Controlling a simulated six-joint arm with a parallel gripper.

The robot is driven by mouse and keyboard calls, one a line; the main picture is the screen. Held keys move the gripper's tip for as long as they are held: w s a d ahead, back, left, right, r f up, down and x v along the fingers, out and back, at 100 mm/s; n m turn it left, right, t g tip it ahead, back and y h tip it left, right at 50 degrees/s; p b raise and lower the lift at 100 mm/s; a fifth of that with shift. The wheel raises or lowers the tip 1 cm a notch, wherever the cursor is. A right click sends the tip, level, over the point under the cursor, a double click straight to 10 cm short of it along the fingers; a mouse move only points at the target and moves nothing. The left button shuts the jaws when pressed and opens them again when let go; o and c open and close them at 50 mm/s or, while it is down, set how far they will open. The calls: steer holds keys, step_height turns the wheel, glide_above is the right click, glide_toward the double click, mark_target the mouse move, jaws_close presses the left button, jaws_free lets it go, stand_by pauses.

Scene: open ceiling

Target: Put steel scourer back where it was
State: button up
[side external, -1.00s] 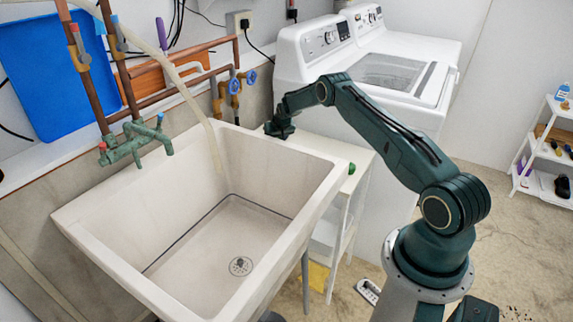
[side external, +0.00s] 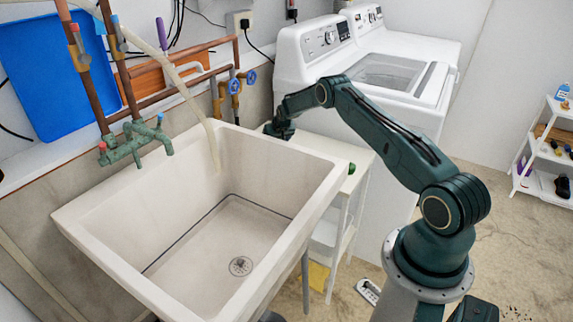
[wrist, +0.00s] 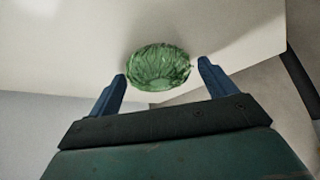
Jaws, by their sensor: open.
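The steel scourer (wrist: 158,68) shows in the wrist view as a round, green, rumpled pad on a pale surface. It lies just beyond and between the tips of my open gripper (wrist: 162,72), with a small gap to each finger. In the side external view my gripper (side external: 278,133) is low over the back end of the white side table (side external: 318,148), beside the sink's far corner. The scourer beneath it cannot be made out there.
The deep sink (side external: 215,215) stands left of the table, its rim close to my gripper. The white washer (side external: 395,85) stands behind. A small green item (side external: 351,168) sits at the table's front end; I cannot tell what it is.

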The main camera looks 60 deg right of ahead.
steer(key=shift+r, duration=0.15)
steer(key=v, duration=1.2)
stand_by(0.7)
